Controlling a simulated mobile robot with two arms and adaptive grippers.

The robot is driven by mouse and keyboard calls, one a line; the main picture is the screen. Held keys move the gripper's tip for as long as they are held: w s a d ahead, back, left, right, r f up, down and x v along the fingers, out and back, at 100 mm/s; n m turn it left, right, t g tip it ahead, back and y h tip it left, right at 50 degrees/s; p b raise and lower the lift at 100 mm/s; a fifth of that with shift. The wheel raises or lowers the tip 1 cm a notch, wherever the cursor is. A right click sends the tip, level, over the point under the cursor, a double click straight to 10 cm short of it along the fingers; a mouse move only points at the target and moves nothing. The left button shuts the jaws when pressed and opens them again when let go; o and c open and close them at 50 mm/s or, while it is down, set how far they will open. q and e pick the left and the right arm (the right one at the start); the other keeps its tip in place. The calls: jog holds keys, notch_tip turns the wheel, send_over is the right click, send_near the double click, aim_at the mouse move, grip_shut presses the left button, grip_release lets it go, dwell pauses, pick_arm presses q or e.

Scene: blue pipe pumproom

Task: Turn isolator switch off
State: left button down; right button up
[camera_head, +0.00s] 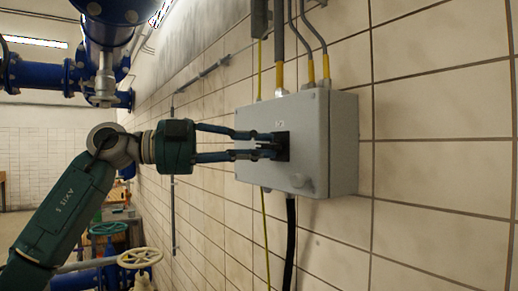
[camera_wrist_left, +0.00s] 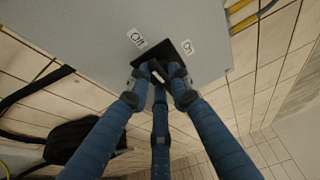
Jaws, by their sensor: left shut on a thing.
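The isolator box (camera_head: 310,140) is a grey cabinet on the tiled wall in the head view. Its dark switch (camera_head: 282,146) is on the front face. The switch also shows in the left wrist view (camera_wrist_left: 190,58), with an "Off" label (camera_wrist_left: 136,39) on its left and an "On" label (camera_wrist_left: 191,46) on its right. My left gripper (camera_head: 270,146) reaches in from the left, its blue fingers shut on the switch handle. In the left wrist view the fingers (camera_wrist_left: 162,78) close around the handle and hide most of it. My right gripper is not in view.
Conduits (camera_head: 280,50) enter the box from above, and a black cable (camera_head: 290,240) hangs below it. Blue pipes (camera_head: 100,45) run at the upper left. A pale handwheel (camera_head: 140,258) is at the lower left. The wall right of the box is clear.

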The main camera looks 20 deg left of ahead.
pick_arm(q)
jog(key=c, duration=1.7)
grip_release()
jog(key=shift+f, duration=0.2)
jog(key=shift+o, duration=0.2)
jog(key=shift+a, duration=0.15)
jog(key=v, duration=1.2)
jog(key=shift+w, duration=0.15)
